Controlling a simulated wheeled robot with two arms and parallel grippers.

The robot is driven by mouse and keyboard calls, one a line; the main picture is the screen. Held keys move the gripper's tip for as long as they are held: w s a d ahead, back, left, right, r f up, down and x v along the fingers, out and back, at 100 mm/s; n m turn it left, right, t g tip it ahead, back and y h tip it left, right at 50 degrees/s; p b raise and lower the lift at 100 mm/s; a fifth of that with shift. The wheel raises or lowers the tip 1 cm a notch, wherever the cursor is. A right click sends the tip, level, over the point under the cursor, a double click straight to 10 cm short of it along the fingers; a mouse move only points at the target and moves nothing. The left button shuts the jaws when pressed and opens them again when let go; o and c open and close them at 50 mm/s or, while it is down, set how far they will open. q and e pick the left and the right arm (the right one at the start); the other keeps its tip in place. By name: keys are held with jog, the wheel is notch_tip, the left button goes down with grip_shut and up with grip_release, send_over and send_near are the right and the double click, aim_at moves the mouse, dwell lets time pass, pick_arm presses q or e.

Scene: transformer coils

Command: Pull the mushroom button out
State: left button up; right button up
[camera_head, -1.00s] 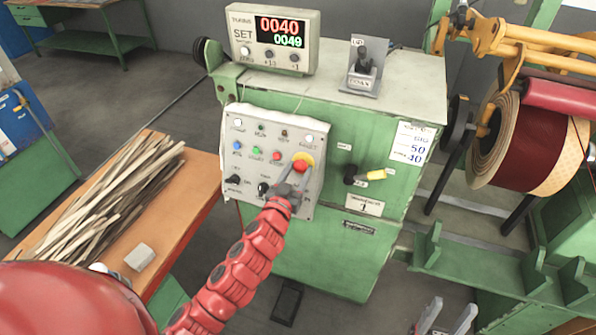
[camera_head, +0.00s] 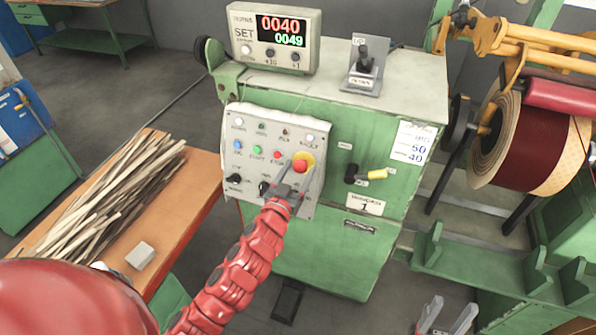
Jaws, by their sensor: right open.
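The red mushroom button (camera_head: 299,166) sits on a yellow round plate (camera_head: 307,158) at the right of the grey control panel (camera_head: 245,191). My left gripper (camera_head: 300,172) reaches up from below in front of the panel. Its two fingers stand apart, one on each side of the button in the picture. A gap shows between the fingers, and I cannot tell whether either touches the button. My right gripper (camera_head: 444,318) is at the bottom edge, open and empty, far from the panel.
The panel also carries small coloured buttons and black knobs close to my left gripper. A yellow-tipped lever (camera_head: 372,174) is on the green cabinet (camera_head: 290,240) to the right. A counter display (camera_head: 275,38) stands on top. A table with wooden strips (camera_head: 105,195) is at the left.

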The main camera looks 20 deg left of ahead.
pick_arm(q)
jog(key=shift+o, duration=0.4)
jog(key=shift+s, duration=0.15)
jog(key=shift+s+f, duration=0.1)
jog(key=s+p, duration=0.3)
jog(key=s, duration=1.4)
jog(key=shift+a, duration=0.3)
